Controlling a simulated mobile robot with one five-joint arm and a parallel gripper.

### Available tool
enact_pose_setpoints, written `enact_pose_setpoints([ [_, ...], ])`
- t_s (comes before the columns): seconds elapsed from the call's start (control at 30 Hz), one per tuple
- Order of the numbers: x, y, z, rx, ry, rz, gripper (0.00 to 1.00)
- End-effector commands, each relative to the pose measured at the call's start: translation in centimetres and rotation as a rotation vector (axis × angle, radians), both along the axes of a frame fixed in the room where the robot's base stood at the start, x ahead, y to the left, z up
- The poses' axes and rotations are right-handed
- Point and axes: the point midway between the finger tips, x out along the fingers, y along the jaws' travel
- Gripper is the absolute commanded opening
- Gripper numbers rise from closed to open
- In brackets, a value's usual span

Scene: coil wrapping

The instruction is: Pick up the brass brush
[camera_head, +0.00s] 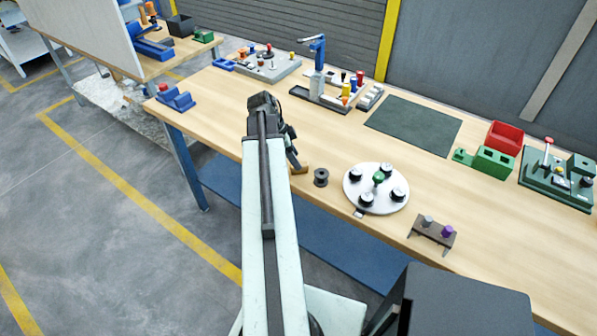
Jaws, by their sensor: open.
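A small tan-brown piece (299,170), which looks like the brass brush, lies near the front edge of the wooden workbench, left of a dark spool. It is small and partly covered, so I cannot make out its bristles or handle. My arm reaches up from the bottom of the view over the bench edge. My gripper (292,150) is the dark part on the right side of the arm's end, just above and left of the tan-brown piece. It is open. The arm's end partly hides the gripper, and I cannot tell whether it touches the piece.
The dark spool (321,177) stands close by on the right. Beyond it are a round white plate (354,190) with black knobs and a small brown stand (419,229). A dark green mat (413,125) lies behind. A blue holder (176,98) sits at the left end.

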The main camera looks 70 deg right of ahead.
Motion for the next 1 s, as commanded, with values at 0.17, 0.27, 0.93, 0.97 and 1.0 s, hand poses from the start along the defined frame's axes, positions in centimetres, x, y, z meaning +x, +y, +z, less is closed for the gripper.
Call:
enact_pose_setpoints([
  [0.17, -0.9, -0.3, -3.6, 0.0, 0.0, 0.0, 0.51],
  [0.27, -1.4, -0.6, -4.7, 0.0, 0.0, 0.001, 0.51],
  [0.93, -1.4, -0.6, -4.3, 0.0, 0.0, 0.003, 0.0],
  [0.97, -1.4, -0.7, -4.2, 0.0, 0.0, 0.003, 0.0],
  [1.0, -1.4, -0.6, -4.1, 0.0, 0.0, 0.003, 0.0],
])
